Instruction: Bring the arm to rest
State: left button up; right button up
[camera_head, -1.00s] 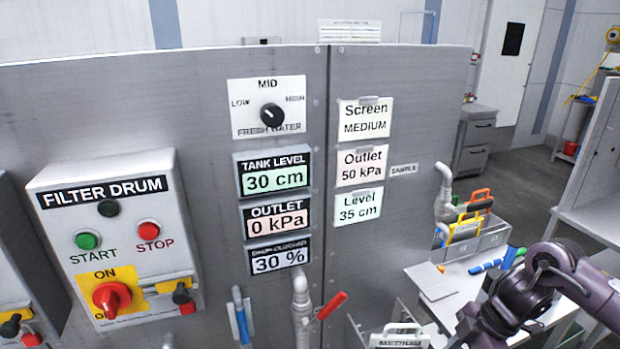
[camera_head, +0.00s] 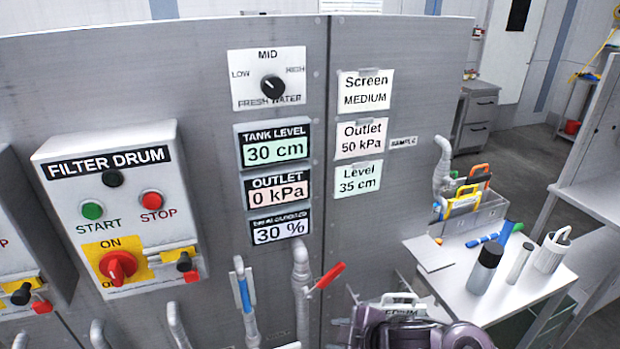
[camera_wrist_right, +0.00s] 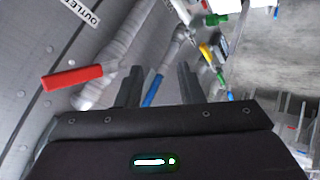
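My right arm (camera_head: 415,333) shows at the bottom edge of the head view, in front of the panel and left of the side table. Its gripper is hidden or out of frame there. In the right wrist view, my right gripper (camera_wrist_right: 158,78) has its two dark fingers apart with nothing held between them. A red valve lever (camera_wrist_right: 72,79) on a grey pipe lies to the left of the fingers; it also shows in the head view (camera_head: 330,275). A blue handle (camera_wrist_right: 153,90) shows beyond the gap between the fingers. My left gripper is in neither view.
A grey panel (camera_head: 405,225) with displays and the filter drum box (camera_head: 118,165) fills the left and middle. The side table (camera_head: 455,297) on the right holds a black-capped bottle (camera_head: 485,268), a grey cylinder (camera_head: 519,264), a white jug (camera_head: 551,250) and a grey caddy (camera_head: 487,213).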

jog(key=s+d+f+m+g+h, duration=0.1)
jog(key=s+d+m+g+h, duration=0.35)
jog(key=s+d+m, duration=1.15)
notch_tip(320, 180, down, 34)
jog(key=s+a+n+h+b, duration=0.1)
jog(key=s+a+h+b, duration=0.1)
jog(key=b, duration=0.3)
jog(key=s+d+f+g+b, duration=0.1)
jog(key=s+d+f+b, duration=0.2)
jog(key=s+f, duration=1.6)
notch_tip(320, 180, down, 4)
jog(key=shift+s+r+n, duration=0.15)
jog(key=shift+s+n, duration=0.15)
jog(key=shift+s, duration=0.05)
jog(key=shift+w, duration=0.1)
